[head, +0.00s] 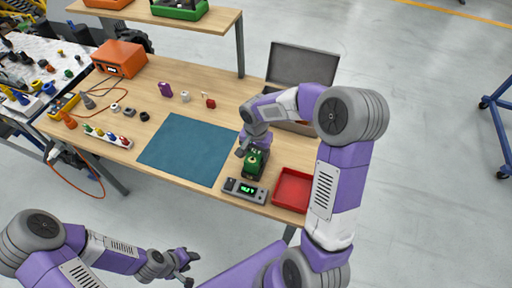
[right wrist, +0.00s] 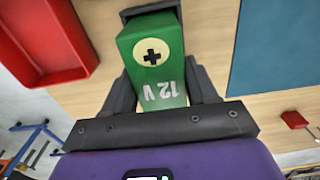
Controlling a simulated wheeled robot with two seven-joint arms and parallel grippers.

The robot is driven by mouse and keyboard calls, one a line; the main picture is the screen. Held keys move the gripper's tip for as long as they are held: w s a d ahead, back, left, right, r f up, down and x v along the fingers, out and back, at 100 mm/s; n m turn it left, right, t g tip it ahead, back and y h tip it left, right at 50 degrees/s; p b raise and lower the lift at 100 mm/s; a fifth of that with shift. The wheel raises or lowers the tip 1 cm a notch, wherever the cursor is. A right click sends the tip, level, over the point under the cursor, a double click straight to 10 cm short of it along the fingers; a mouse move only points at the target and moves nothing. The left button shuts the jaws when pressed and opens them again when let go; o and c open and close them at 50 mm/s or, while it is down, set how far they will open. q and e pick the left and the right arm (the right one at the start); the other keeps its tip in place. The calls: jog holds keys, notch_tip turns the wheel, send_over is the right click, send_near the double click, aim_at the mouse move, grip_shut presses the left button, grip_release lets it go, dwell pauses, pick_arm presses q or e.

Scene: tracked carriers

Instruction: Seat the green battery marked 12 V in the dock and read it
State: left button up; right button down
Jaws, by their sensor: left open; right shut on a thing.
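The green battery (head: 256,163) is marked 12 V, with a plus sign on a pale disc that shows in the right wrist view (right wrist: 152,52). My right gripper (head: 250,151) is shut on it, one finger on each side. The grey dock (head: 245,191) with a lit green display lies at the table's front edge, right by the battery's near side. I cannot tell whether the battery is fully seated or read the digits surely. My left gripper (head: 184,268) is open and empty, off the table at the lower left.
A red tray (head: 292,189) is close on the right of the dock. A blue mat (head: 187,150) lies to its left, mostly bare. An open grey case (head: 302,63) stands behind my right arm. Small parts and an orange box (head: 119,58) are further left.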

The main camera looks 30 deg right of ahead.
jog(key=shift+w, duration=0.1)
jog(key=shift+f, duration=0.2)
jog(key=shift+c, duration=1.6)
grip_release()
jog(key=shift+r, duration=0.1)
jog(key=shift+r, duration=0.35)
notch_tip(320, 180, up, 12)
jog(key=p, duration=0.3)
jog(key=shift+f, duration=0.25)
